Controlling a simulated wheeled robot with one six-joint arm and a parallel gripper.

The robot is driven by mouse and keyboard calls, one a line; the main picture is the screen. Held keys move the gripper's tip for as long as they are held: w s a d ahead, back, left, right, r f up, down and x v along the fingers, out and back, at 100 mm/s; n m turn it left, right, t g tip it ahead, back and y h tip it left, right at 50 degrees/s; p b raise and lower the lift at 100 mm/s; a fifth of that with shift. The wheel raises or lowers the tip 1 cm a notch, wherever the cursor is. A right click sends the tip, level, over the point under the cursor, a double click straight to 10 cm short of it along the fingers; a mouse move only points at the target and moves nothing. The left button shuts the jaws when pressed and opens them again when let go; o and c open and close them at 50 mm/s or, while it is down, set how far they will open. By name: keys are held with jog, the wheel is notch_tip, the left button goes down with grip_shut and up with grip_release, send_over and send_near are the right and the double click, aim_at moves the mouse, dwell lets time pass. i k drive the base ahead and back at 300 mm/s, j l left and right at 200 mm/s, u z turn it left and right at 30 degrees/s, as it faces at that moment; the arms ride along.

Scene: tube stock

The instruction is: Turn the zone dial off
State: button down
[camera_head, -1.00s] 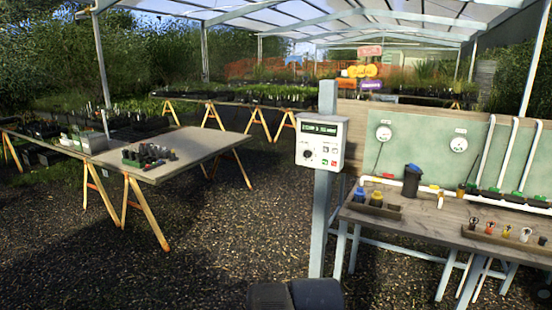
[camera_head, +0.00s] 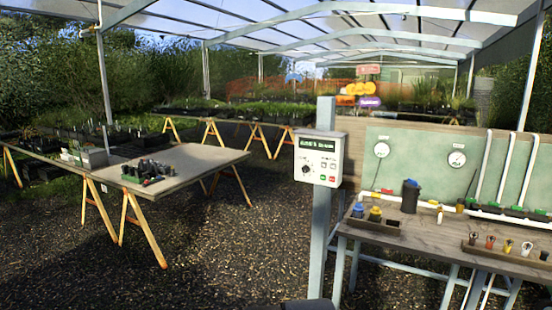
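A pale grey control box (camera_head: 333,155) is mounted on a blue-grey post (camera_head: 321,240) right of the middle. Its face has a green lit display (camera_head: 320,146), too small to read. Below the display on the left is a dark round knob (camera_head: 306,170), which looks like the zone dial. The way its pointer is turned is too small to tell. Small buttons, among them a green and a red one, sit to its right. My gripper is not in view; only a dark sliver, likely part of my arm, shows at the bottom edge.
A wooden bench (camera_head: 440,238) with a dark canister (camera_head: 410,196), trays and small tools stands right of the post, before a green panel (camera_head: 420,165) with two round gauges. A trestle table (camera_head: 205,160) stands left. Gravel ground (camera_head: 235,245) between them is clear.

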aim_at(305, 169)
jog(key=i+l, duration=0.1)
jog(key=i, duration=0.55)
jog(key=i+l+u, duration=0.1)
jog(key=i, duration=0.55)
jog(key=i+l, duration=0.15)
jog(key=i, duration=0.5)
